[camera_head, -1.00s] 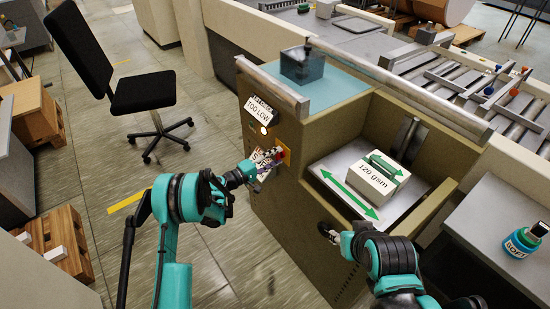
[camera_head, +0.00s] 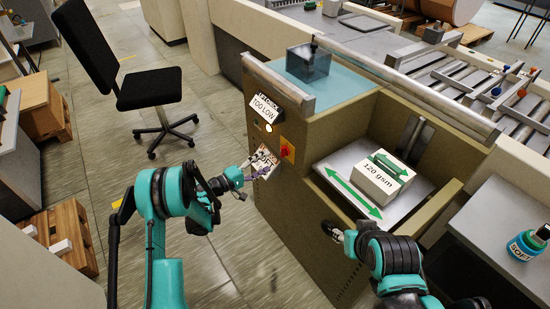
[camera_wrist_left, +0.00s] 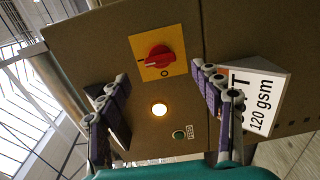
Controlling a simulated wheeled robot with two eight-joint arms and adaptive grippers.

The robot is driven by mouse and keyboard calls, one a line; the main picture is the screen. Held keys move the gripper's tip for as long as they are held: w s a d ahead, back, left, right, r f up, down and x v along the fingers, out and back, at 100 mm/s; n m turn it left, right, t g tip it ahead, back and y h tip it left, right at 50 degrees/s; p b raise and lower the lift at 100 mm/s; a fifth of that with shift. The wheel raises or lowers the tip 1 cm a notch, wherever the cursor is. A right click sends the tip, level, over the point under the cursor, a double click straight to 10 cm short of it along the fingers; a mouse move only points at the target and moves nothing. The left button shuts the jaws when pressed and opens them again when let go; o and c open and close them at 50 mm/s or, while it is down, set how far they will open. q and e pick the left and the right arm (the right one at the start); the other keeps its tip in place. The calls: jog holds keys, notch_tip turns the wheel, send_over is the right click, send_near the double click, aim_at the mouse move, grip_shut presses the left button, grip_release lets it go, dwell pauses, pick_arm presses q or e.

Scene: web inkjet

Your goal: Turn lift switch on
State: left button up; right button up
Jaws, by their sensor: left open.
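The lift switch (camera_head: 286,150) is a red rotary knob on a yellow plate, on the front of the tan machine. It shows larger in the left wrist view (camera_wrist_left: 159,57), with an "I" mark to the left of the knob and an "O" mark below it. I cannot tell exactly which mark the knob points to. My left gripper (camera_head: 247,176) is open and empty, left of and below the switch and apart from it. In the left wrist view its fingers frame the panel on both sides. My right gripper (camera_head: 333,231) is low at the machine's front; its jaws are too small to read.
A lit lamp (camera_head: 269,128) sits under a "TOO LOW" sign (camera_head: 264,107). A white sign (camera_head: 262,162) is beside the left gripper. A green button (camera_wrist_left: 179,135) shows near the lamp. A white "120 gsm" block (camera_head: 377,184) rests on the lift plate. A black chair (camera_head: 149,88) stands left.

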pick_arm(q)
jog(key=shift+v, duration=2.35)
jog(key=s+d+r+m+g+y, duration=0.1)
jog(key=s+r+m+g+y, duration=0.2)
jog(key=s+r+y, duration=0.6)
jog(key=s+a+r+m+y, duration=0.1)
jog(key=s+a+y, duration=0.1)
jog(key=s, duration=0.6)
jog(key=s+a+r+m+y, duration=0.1)
jog(key=s+a, duration=0.3)
jog(key=s, duration=0.3)
jog(key=s+a+r+m+y, duration=0.2)
jog(key=s+a, duration=0.1)
jog(key=s, duration=0.5)
jog(key=shift+s+a+y, duration=0.3)
jog(key=shift+a, duration=0.05)
